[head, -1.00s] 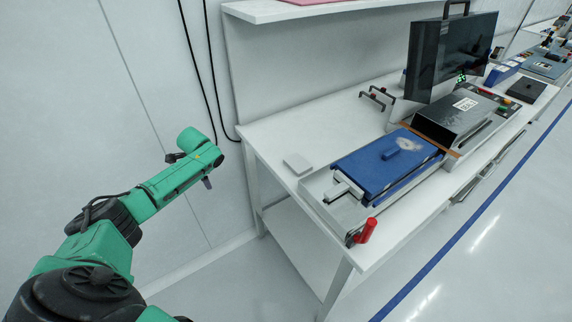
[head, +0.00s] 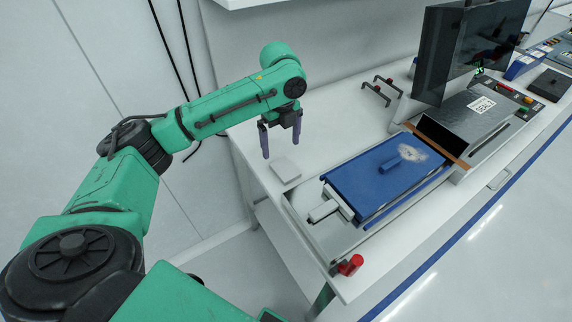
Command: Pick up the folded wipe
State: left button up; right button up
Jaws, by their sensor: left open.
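The folded wipe (head: 286,170) is a small, flat white square on the white bench top, near its left edge and left of the blue tray. My left gripper (head: 281,148) points down with its two dark fingers apart and nothing between them. It hangs above the bench, and in the picture its fingertips are just above and behind the wipe. I cannot tell the exact height of the fingertips over the bench. The wipe is in full view. My right gripper is not in view.
A blue tray (head: 372,182) with a pale smudge and a blue handle lies right of the wipe. A red knob (head: 350,265) stands at the front corner. A metal box (head: 470,122), a dark raised panel (head: 468,50) and small handles (head: 376,92) are farther back.

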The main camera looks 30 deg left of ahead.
aim_at(285, 167)
pick_arm(q)
jog(key=f, duration=0.3)
jog(key=shift+s+d+f, duration=0.15)
jog(key=shift+s+f, duration=0.05)
jog(key=f, duration=0.2)
jog(key=w+f+p, duration=0.1)
jog(key=f, duration=0.3)
jog(key=shift+w+p, duration=0.3)
jog(key=shift+p, duration=0.1)
jog(key=shift+s+f, duration=0.1)
jog(key=shift+c, duration=0.6)
jog(key=c, duration=1.1)
jog(key=shift+r, duration=0.5)
jog(key=shift+r+b, duration=0.45)
jog(key=shift+r, duration=9.1)
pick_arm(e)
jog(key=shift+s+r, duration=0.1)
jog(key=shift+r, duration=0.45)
